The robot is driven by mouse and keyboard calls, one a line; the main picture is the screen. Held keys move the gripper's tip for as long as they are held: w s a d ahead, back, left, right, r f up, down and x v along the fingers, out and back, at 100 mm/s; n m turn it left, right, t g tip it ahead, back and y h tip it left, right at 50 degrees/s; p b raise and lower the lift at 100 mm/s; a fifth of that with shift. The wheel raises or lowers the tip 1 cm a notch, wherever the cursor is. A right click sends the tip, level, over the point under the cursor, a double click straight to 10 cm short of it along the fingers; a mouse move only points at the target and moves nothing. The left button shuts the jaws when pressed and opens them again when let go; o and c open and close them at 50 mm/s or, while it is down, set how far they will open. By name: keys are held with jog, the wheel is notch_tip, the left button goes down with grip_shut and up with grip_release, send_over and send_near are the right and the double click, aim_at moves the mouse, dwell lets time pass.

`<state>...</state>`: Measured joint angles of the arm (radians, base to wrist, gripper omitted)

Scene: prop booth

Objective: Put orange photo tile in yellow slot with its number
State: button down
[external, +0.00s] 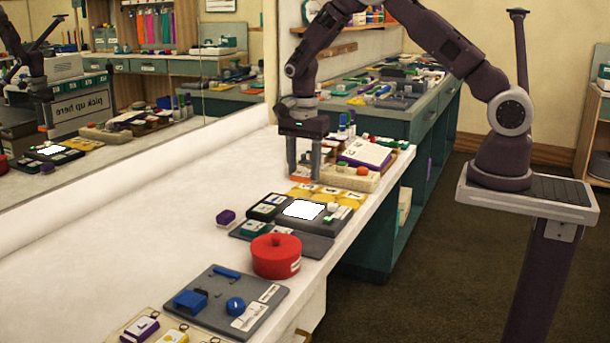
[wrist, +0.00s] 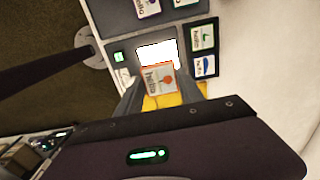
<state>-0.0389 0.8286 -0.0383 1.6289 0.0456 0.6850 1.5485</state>
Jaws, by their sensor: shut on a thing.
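In the external view only a small orange part of the tile (external: 299,169) shows between the fingers. My gripper (external: 302,172) is shut on it, pointing down, just behind the yellow slots (external: 328,191). In the wrist view the yellow slots (wrist: 189,93) lie partly behind the tile and fingers. Their numbers are too small or covered to read. I cannot tell the tile's exact height above the counter.
A dark board with a bright white panel (external: 304,209) and several tiles stands in front of the slots. A beige tray (external: 345,178) lies right of my gripper. The counter's left side is clear.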

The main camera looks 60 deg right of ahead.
send_near(299, 194)
jog(key=shift+f, duration=3.2)
jog(key=c, duration=0.7)
grip_release()
jog(key=shift+o, duration=0.2)
notch_tip(299, 194, up, 7)
